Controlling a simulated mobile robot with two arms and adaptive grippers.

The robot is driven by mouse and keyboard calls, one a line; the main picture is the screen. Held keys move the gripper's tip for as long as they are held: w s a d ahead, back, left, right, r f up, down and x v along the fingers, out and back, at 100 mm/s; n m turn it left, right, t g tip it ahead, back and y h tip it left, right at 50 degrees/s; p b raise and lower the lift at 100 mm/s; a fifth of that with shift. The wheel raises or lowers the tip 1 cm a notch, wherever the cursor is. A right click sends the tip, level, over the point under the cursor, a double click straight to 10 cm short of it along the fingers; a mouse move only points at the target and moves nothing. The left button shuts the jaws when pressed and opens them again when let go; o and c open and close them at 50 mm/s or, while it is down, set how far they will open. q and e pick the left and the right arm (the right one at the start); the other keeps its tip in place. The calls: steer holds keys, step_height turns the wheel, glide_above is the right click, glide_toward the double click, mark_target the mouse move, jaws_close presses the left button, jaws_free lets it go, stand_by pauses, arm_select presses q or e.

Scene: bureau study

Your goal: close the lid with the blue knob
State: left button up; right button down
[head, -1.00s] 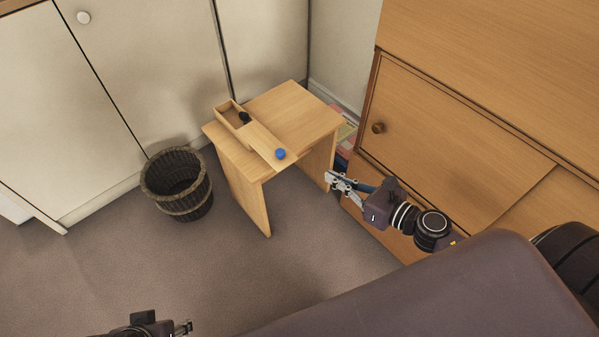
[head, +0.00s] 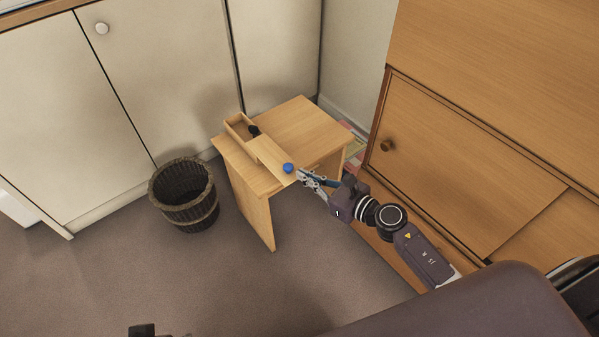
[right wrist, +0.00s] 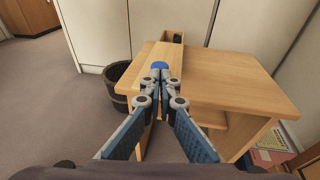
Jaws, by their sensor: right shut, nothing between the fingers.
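A narrow wooden box (head: 236,124) lies on a small wooden table (head: 302,121). Its sliding lid (head: 268,154) is drawn out toward the front edge, leaving the far end of the box open with a dark object (head: 254,131) in it. The blue knob (head: 288,168) stands on the near end of the lid; it also shows in the right wrist view (right wrist: 159,66). My right gripper (head: 303,177) is shut and empty, its tips just in front of the knob; I cannot tell whether they touch. Only a bit of my left gripper (head: 150,331) shows at the bottom edge.
Pale cupboards (head: 165,75) are behind. A wooden cabinet (head: 450,160) stands close on the right, beside my right arm. Colourful items (right wrist: 268,148) sit low between table and cabinet.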

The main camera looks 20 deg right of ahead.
steer(key=shift+w+a+f, duration=0.1)
steer(key=shift+w+a, duration=0.2)
steer(key=shift+w, duration=0.2)
arm_select(q)
steer(key=shift+r, duration=0.25)
arm_select(e)
steer(key=shift+w+a+f, duration=0.15)
steer(key=shift+w+a, duration=0.15)
steer(key=shift+w, duration=0.2)
arm_select(q)
steer(key=shift+s, duration=0.1)
